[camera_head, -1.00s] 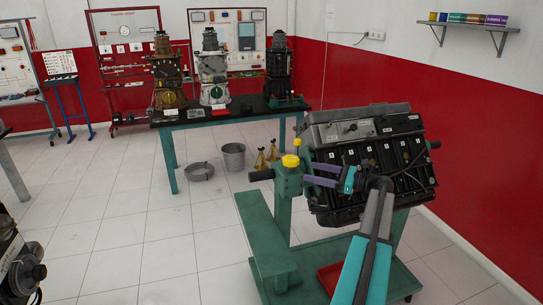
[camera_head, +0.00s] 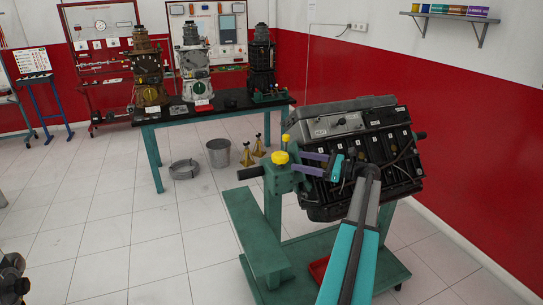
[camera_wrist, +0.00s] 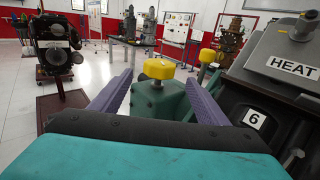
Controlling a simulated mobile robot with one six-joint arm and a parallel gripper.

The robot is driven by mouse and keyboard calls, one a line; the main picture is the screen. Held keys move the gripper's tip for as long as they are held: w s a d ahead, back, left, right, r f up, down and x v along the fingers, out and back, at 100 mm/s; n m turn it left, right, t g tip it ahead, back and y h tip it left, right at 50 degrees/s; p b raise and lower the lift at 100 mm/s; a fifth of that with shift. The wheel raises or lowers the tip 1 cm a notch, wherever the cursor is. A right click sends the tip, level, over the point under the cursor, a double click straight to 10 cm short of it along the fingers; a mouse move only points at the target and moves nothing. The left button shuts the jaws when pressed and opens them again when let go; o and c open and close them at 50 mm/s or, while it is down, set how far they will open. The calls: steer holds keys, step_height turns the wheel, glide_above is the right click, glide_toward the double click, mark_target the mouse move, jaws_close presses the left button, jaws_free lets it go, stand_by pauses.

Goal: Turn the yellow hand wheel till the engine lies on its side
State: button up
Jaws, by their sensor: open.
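The yellow hand wheel (camera_head: 280,158) is a knob on top of the green engine stand (camera_head: 245,227), left of the engine. In the wrist view the yellow knob (camera_wrist: 158,69) shows between and beyond my purple fingers. A second, smaller yellow knob (camera_head: 286,138) stands just behind it; I cannot tell which is the hand wheel. The dark engine (camera_head: 365,160) is held tilted on the stand, its numbered face towards me. My gripper (camera_head: 298,162) is open, its fingers pointing at the stand head just right of the front knob. Contact cannot be told.
A red tray (camera_head: 318,268) lies on the stand's base. A green table (camera_head: 215,113) with several engines stands behind. A bucket (camera_head: 218,153) and a basin (camera_head: 184,169) are on the floor. The tiled floor at left is mostly clear.

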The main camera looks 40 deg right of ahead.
mark_target(275, 156)
steer(key=p+x, duration=0.4)
steer(key=x, duration=0.7)
steer(key=shift+w+a+p, duration=0.1)
steer(key=shift+p, duration=0.2)
steer(key=shift+w+a, duration=0.3)
steer(key=shift+w, duration=0.25)
steer(key=shift+f, duration=0.1)
steer(key=c, duration=1)
